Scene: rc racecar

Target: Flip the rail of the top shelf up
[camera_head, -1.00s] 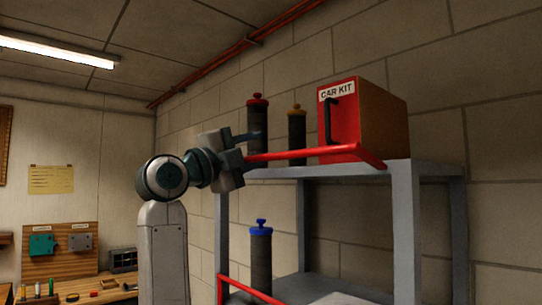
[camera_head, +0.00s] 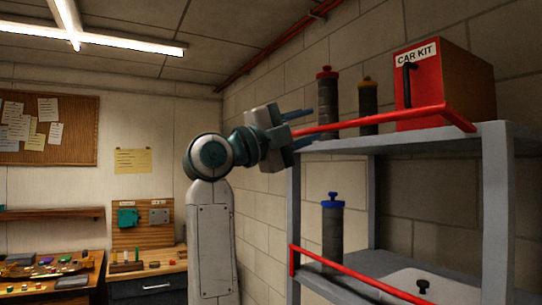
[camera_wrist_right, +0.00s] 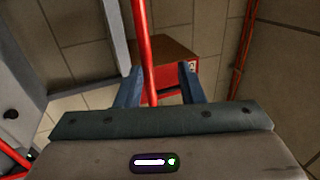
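The top shelf's red rail (camera_head: 385,117) runs along the shelf's front edge, with its bent right end meeting the shelf near the front corner. My right gripper (camera_head: 304,128) is at the rail's left end, its fingers on either side of it. In the right wrist view the rail (camera_wrist_right: 148,60) passes between the two spread fingers of my right gripper (camera_wrist_right: 160,84), with a gap towards the right finger. Contact with the left finger is hard to tell. The rail's left end is partly hidden by the gripper. My left gripper is not in view.
The grey shelf (camera_head: 495,190) holds a red CAR KIT box (camera_head: 455,85), a red-capped bottle (camera_head: 328,100) and an orange-capped bottle (camera_head: 368,102) on top. Below are a blue-capped bottle (camera_head: 333,235) and a lower red rail (camera_head: 350,272). A workbench (camera_head: 150,268) stands at left.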

